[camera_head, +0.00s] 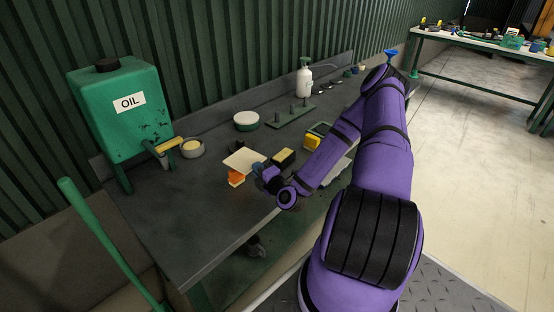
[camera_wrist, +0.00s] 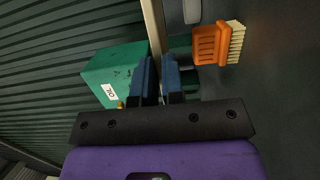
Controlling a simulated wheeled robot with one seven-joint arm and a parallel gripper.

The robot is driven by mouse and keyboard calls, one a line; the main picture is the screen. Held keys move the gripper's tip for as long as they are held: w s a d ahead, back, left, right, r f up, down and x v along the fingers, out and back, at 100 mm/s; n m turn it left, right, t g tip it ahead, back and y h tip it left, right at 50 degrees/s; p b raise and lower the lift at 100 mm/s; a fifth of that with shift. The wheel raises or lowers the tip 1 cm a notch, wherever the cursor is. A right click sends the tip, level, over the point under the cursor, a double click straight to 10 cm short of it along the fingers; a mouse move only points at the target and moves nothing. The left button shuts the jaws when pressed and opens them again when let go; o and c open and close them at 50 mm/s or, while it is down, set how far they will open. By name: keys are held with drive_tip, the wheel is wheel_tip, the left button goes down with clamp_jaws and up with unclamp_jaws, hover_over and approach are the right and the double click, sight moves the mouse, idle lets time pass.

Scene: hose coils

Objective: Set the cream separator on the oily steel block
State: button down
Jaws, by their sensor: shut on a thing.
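The cream separator (camera_head: 243,160) is a thin, flat, pale plate. In the head view it lies level over the bench's left half. In the wrist view (camera_wrist: 154,28) it shows edge-on as a narrow strip. My gripper (camera_head: 262,170) is shut on it; its two blue fingers also show in the wrist view (camera_wrist: 159,80). I cannot surely tell which thing is the oily steel block. A small dark block (camera_head: 238,145) shows just behind the plate, and a dark block with a yellow top (camera_head: 284,157) sits right of my gripper. What lies under the plate is hidden.
An orange brush (camera_head: 236,178) is close in front of the plate and shows in the wrist view (camera_wrist: 212,45). The green oil tank (camera_head: 118,115), a round tin (camera_head: 191,147) and a white-topped round box (camera_head: 246,120) stand farther off. Bare bench (camera_head: 200,225) lies front left.

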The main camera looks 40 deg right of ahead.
sight(283, 159)
drive_tip(key=s+d+m+h, duration=0.1)
drive_tip(key=s+d+h, duration=0.1)
drive_tip(key=s+d, duration=1.55)
drive_tip(key=w, duration=0.5)
drive_tip(key=w+f, duration=0.1)
drive_tip(key=w, duration=0.9)
drive_tip(key=shift+a+f, duration=0.15)
drive_tip(key=shift+f, duration=0.2)
drive_tip(key=f, duration=0.1)
drive_tip(key=w+f, duration=0.1)
drive_tip(key=shift+f, duration=0.8)
drive_tip(key=shift+f, duration=0.1)
drive_tip(key=c, duration=1.2)
unclamp_jaws()
drive_tip(key=shift+c, duration=0.2)
